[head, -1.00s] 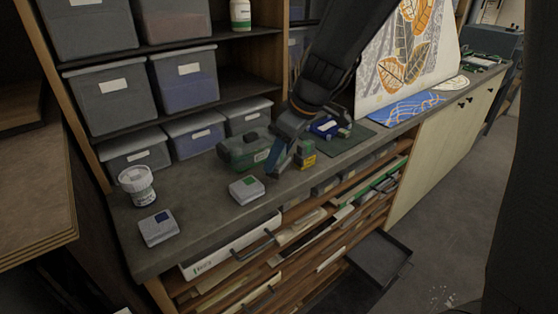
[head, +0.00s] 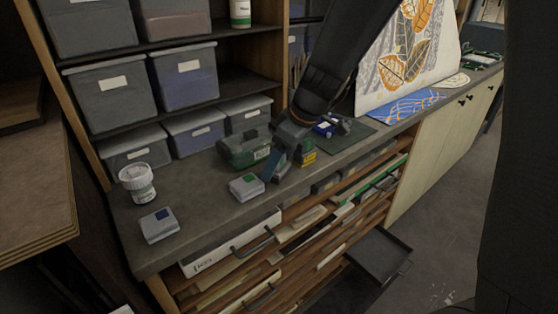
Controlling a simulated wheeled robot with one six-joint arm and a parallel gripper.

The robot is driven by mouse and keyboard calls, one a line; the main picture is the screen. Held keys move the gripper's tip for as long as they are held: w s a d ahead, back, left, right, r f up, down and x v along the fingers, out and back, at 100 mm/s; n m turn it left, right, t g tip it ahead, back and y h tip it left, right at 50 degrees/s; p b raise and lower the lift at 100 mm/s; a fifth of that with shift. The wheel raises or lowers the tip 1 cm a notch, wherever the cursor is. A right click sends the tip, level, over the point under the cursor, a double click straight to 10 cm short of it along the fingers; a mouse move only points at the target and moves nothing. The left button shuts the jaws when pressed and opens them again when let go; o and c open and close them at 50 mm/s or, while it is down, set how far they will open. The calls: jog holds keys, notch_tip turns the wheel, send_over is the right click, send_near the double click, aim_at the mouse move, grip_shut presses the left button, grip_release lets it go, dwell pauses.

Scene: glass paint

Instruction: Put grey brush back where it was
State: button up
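My gripper (head: 278,164) hangs low over the worktop, between the dark green case and a small yellow-and-green box (head: 307,155). I see its fingers mostly from the side, and cannot tell whether they are apart or hold something. I cannot make out a grey brush in this view; it may be too small or hidden by my arm. A white tub (head: 138,185) stands upright at the left end of the worktop; I cannot see a brush in it.
The worktop (head: 200,188) also holds a dark green case (head: 244,148), a grey box with a green label (head: 246,187) and one with a blue label (head: 159,225). Lidded bins (head: 184,77) fill the shelves behind. A dark tray (head: 366,262) juts out below the worktop at the right.

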jog(key=shift+r, duration=0.1)
jog(key=shift+r, duration=0.15)
jog(key=b+v, duration=0.2)
jog(key=v, duration=0.9)
jog(key=s+d+f+m+h, duration=0.2)
jog(key=s+d+f+m, duration=0.3)
jog(key=f, duration=0.3)
jog(key=s+d+f+m+g+h, duration=0.1)
jog(key=s+d+f+m, duration=0.5)
jog(key=s+f, duration=0.1)
jog(key=shift+s+f+h+b, duration=0.3)
jog(key=shift+s+f+h, duration=0.1)
jog(key=shift+f, duration=0.1)
